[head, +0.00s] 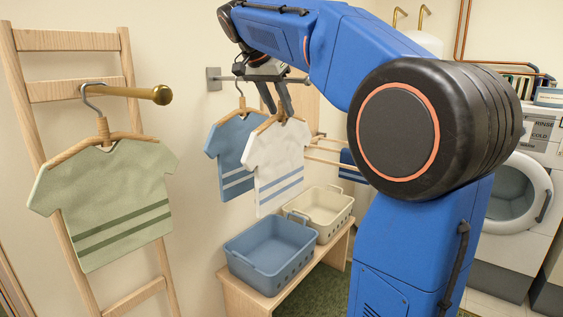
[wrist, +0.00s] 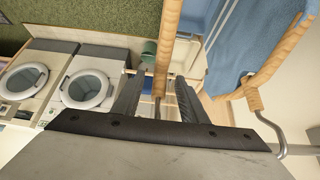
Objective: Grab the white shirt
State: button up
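The white shirt (head: 277,160), with two blue stripes near its hem, hangs on a wooden hanger from the wall rail (head: 280,79). It overlaps the blue shirt (head: 228,150) behind and to its left. My gripper (head: 279,108) reaches down from above, its fingers at the top of the white shirt's hanger. In the wrist view, a wooden hanger (wrist: 164,55) with a metal hook runs between my parted fingers (wrist: 158,98), with gaps visible on both sides. The blue shirt (wrist: 240,50) and its hanger are right of the fingers there.
A green striped shirt (head: 107,200) hangs from a brass peg on a wooden ladder at left. A blue basket (head: 270,252) and a cream basket (head: 322,212) stand on a wooden bench (head: 292,285) below the shirts. Washing machines (wrist: 90,85) stand farther off.

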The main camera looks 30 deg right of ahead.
grip_shut()
jog(key=shift+r, duration=0.1)
